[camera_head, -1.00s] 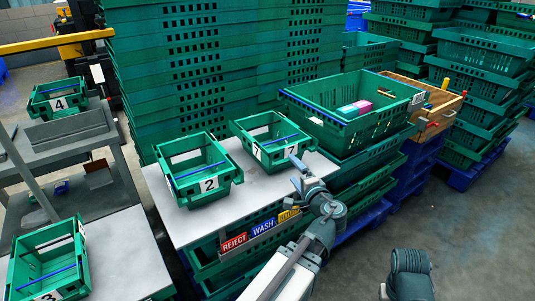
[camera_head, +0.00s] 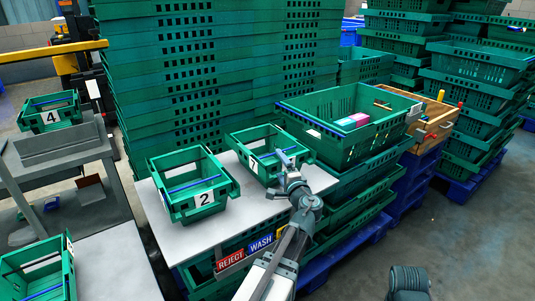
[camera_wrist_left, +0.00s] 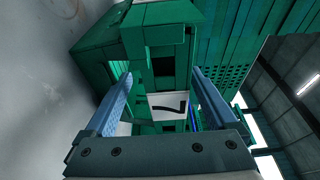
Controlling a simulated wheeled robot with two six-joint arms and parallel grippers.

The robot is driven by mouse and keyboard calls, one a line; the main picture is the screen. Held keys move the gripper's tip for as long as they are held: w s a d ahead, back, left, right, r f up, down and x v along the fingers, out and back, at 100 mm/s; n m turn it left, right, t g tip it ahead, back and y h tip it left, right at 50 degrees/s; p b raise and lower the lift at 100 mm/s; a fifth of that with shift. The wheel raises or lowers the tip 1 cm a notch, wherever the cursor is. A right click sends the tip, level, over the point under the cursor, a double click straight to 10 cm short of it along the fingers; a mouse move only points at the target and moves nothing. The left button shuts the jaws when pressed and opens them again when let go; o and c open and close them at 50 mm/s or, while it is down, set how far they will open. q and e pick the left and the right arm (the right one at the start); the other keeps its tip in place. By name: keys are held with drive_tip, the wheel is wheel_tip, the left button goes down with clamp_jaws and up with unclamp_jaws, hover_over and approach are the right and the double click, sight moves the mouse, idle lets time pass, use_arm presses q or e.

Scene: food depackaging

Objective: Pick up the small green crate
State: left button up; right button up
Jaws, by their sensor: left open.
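The small green crate marked 7 (camera_head: 243,139) stands upright on a pale table, with a blue bar across it. My left gripper (camera_head: 286,162) is at its near right side and hides part of its label and wall. In the left wrist view, the crate's wall with the 7 label (camera_wrist_left: 167,106) lies ahead, between the two open fingers (camera_wrist_left: 161,76). The fingers hold nothing; I cannot tell whether they touch the crate. Another small green crate, marked 2 (camera_head: 184,208), stands to its left.
A large green crate (camera_head: 365,142) with pink and blue packs stands right of crate 7 on stacked crates. Tall green stacks (camera_head: 190,80) rise behind. Crate 4 (camera_head: 40,112) and another small crate (camera_head: 40,290) are at left. REJECT and WASH signs (camera_head: 230,260) hang at the table front.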

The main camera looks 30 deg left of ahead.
use_arm(q)
drive_tip(key=shift+w+a, duration=0.1)
drive_tip(key=shift+a, duration=0.1)
drive_tip(key=x, duration=0.5)
drive_tip(key=shift+a+r+p, duration=0.1)
drive_tip(key=shift+r+p, duration=0.25)
drive_tip(key=shift+p, duration=0.05)
drive_tip(key=shift+c, duration=0.2)
clamp_jaws()
